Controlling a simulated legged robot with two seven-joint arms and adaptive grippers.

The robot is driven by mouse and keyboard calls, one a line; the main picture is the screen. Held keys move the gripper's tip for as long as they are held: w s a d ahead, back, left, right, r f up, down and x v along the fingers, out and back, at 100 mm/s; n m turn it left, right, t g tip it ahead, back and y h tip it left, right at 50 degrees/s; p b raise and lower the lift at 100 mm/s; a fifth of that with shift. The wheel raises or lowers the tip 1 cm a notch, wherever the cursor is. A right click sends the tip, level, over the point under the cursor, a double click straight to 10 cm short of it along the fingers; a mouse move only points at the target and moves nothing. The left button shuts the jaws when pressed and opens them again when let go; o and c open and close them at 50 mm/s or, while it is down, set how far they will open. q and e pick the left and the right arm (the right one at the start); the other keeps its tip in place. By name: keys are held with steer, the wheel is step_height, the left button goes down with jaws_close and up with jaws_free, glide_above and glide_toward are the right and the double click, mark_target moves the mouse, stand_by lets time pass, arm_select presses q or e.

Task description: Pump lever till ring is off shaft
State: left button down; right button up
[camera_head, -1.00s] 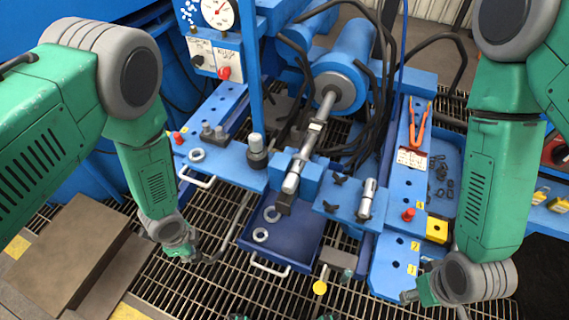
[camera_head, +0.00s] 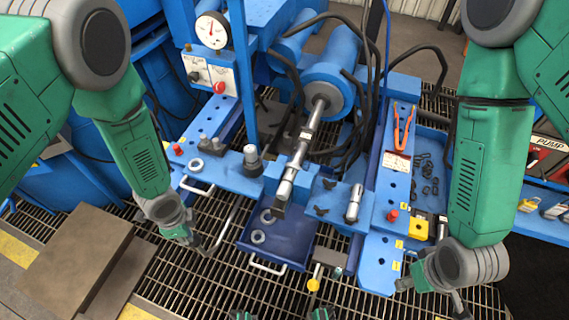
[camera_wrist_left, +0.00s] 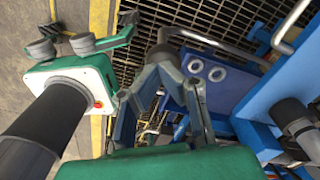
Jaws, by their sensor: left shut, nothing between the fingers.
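The bent grey lever (camera_head: 225,231) rises from the grating left of the blue tray. My left gripper (camera_head: 203,249) is at its lower end in the head view. In the left wrist view the closed fingers (camera_wrist_left: 163,68) meet near the end of the grey lever bar (camera_wrist_left: 215,45), with nothing visibly held between them. The grey shaft (camera_head: 304,145) runs from the blue cylinder (camera_head: 331,85) toward the tray. I cannot clearly pick out a ring on it. My right gripper (camera_head: 428,290) is spread open and empty over the grating at the right.
Two loose rings (camera_head: 258,237) lie in the blue tray (camera_head: 290,250), another ring (camera_head: 197,164) on the left blue beam. A pressure gauge (camera_head: 211,30) stands at the back left. Orange-handled pliers (camera_head: 403,128) lie on the right rail. Brown blocks (camera_head: 75,255) stand at the left.

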arm_select(q)
step_height(320, 180, down, 11)
steer(key=s+b, duration=0.2)
steer(key=b, duration=0.5)
steer(key=shift+s+a+b, duration=0.25)
steer(key=shift+a+b, duration=0.1)
steer(key=shift+a, duration=0.1)
steer(key=shift+r, duration=0.15)
steer(key=r+p, duration=0.2)
steer(key=r, duration=0.1)
steer(key=w+r+p, duration=0.1)
steer(key=r+p, duration=0.2)
steer(key=r, duration=0.1)
steer(key=w+d+r+p, duration=0.1)
steer(key=r+p, duration=0.2)
steer(key=r, duration=0.1)
steer(key=shift+w, duration=0.2)
steer(key=shift+f, duration=0.3)
